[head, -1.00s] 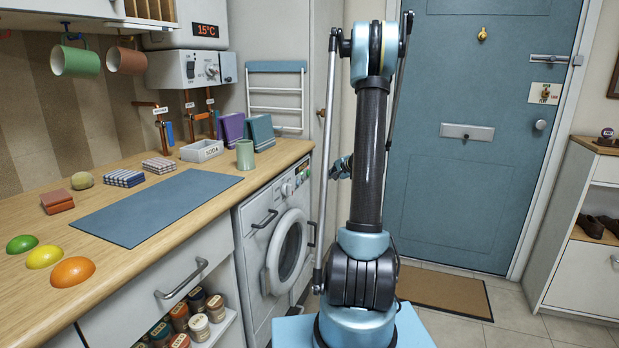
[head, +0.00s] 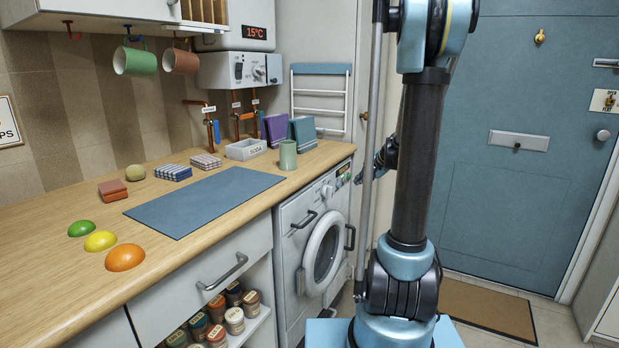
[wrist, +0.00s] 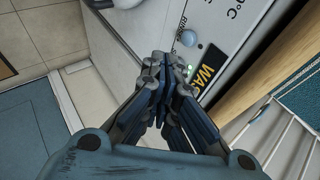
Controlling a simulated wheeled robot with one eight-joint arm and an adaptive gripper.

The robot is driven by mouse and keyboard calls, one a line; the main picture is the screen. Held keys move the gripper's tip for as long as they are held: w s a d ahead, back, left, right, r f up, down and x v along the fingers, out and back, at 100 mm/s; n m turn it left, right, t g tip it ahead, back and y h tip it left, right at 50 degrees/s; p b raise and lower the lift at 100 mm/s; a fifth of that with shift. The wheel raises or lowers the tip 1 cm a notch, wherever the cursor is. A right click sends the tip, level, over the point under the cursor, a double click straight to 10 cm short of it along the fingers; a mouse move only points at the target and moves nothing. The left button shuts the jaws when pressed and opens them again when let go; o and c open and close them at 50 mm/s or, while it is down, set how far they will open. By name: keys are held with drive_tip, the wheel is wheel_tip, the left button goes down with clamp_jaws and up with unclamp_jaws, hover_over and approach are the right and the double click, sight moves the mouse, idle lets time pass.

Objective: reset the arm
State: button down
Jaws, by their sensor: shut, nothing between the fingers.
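My gripper (wrist: 163,85) is in the wrist view, its fingers together and nothing between them. Behind it in that view is the white front of the washing machine (wrist: 212,25), with a dark label and a round knob. The washing machine (head: 287,240) is left of the arm, under the wooden counter.
The counter (head: 60,210) bears a blue mat (head: 205,200), coloured domes, folded cloths, a soda box (head: 246,149) and a green cup (head: 288,155). Mugs hang above it. A blue door (head: 500,200) and brown doormat (head: 485,308) are at the right.

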drive_tip(key=s+a+n+g+h, duration=0.1)
drive_tip(key=s+a+n+g, duration=0.1)
drive_tip(key=s, duration=0.9)
drive_tip(key=s+a+n+g+h, duration=0.1)
drive_tip(key=s+a+n, duration=0.15)
drive_tip(key=s, duration=0.85)
drive_tip(key=s+d+f+n+g+h, duration=0.1)
drive_tip(key=s+f+n, duration=0.1)
drive_tip(key=s, duration=0.7)
drive_tip(key=s+d+f+n+g+h, duration=0.1)
drive_tip(key=s+f, duration=0.3)
drive_tip(key=s, duration=0.5)
drive_tip(key=shift+s+d+n+g+h, duration=0.2)
drive_tip(key=shift+d+n+g+h, duration=0.1)
drive_tip(key=shift+d+n, duration=0.05)
drive_tip(key=shift+f, duration=0.1)
drive_tip(key=shift+w+f, duration=0.2)
drive_tip(key=shift+w, duration=0.3)
